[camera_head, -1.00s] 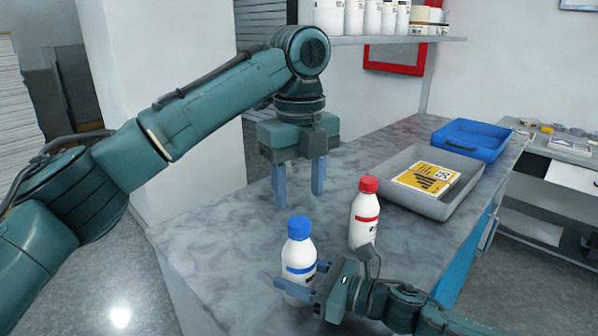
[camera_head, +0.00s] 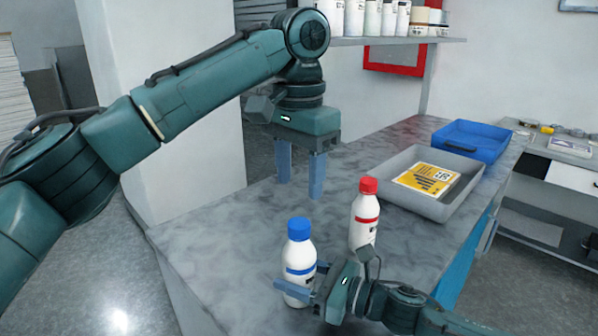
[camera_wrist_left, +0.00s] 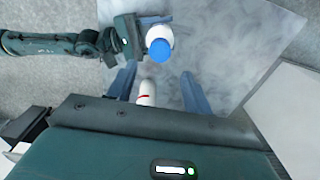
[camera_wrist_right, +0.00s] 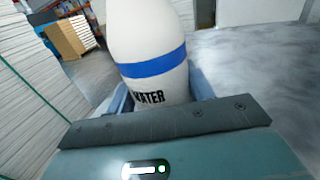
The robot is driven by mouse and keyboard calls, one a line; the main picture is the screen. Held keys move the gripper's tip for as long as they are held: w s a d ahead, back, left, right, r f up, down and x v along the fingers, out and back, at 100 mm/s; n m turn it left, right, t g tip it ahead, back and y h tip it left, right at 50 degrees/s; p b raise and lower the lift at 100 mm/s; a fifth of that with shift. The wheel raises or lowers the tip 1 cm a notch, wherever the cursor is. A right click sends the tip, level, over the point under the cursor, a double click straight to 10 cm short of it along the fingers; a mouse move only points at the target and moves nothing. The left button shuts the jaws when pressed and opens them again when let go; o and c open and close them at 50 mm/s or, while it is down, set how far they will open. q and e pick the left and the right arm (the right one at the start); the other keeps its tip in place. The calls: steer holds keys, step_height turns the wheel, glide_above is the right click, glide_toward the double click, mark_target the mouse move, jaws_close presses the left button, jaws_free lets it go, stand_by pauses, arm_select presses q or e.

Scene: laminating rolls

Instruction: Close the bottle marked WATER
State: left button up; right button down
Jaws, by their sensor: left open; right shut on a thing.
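The bottle marked WATER (camera_head: 298,262) is white with a blue band and stands upright on the grey counter. Its label reads WATER in the right wrist view (camera_wrist_right: 155,75). A blue cap (camera_head: 299,228) sits on its top; how tight it is I cannot tell. The cap also shows in the left wrist view (camera_wrist_left: 160,50). My right gripper (camera_head: 298,287) is shut around the bottle's lower body. My left gripper (camera_head: 301,188) is open and empty, pointing down, above and behind the bottle, apart from the cap.
A white bottle with a red cap (camera_head: 363,215) stands close to the right of the WATER bottle. A grey tray (camera_head: 447,210) with a yellow label sheet and a blue tray (camera_head: 470,135) lie farther back. A shelf (camera_head: 395,40) with containers is above. The counter's left part is clear.

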mark_target(299, 223)
stand_by(0.3)
arm_select(q)
steer(key=shift+f, duration=4)
steer(key=c, duration=1)
steer(key=o, duration=1.2)
steer(key=shift+c, duration=0.2)
steer(key=shift+r, duration=0.1)
